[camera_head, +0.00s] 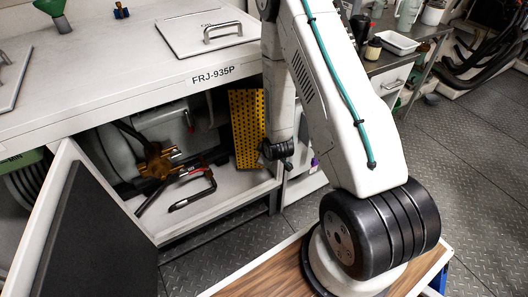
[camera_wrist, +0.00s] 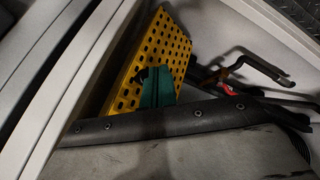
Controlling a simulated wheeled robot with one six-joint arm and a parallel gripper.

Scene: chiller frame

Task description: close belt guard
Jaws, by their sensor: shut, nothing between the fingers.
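The belt guard, a yellow perforated panel (camera_head: 247,130), stands upright inside the right side of the open cabinet bay, beside the machinery. In the wrist view the yellow panel (camera_wrist: 135,62) lies behind my gripper (camera_wrist: 153,76), whose teal fingers are shut and empty. The fingers overlap the panel's lower right part; I cannot tell whether they touch it. In the head view my wrist hangs just right of the panel, and my arm hides part of the bay's right edge. The belt and pulleys cannot be made out.
A white cabinet door (camera_head: 62,235) with a dark inner face stands open at the left. A red-and-black hand tool (camera_head: 193,192) lies on the bay floor near a brass fitting (camera_head: 157,160). A bench with bottles stands at the right.

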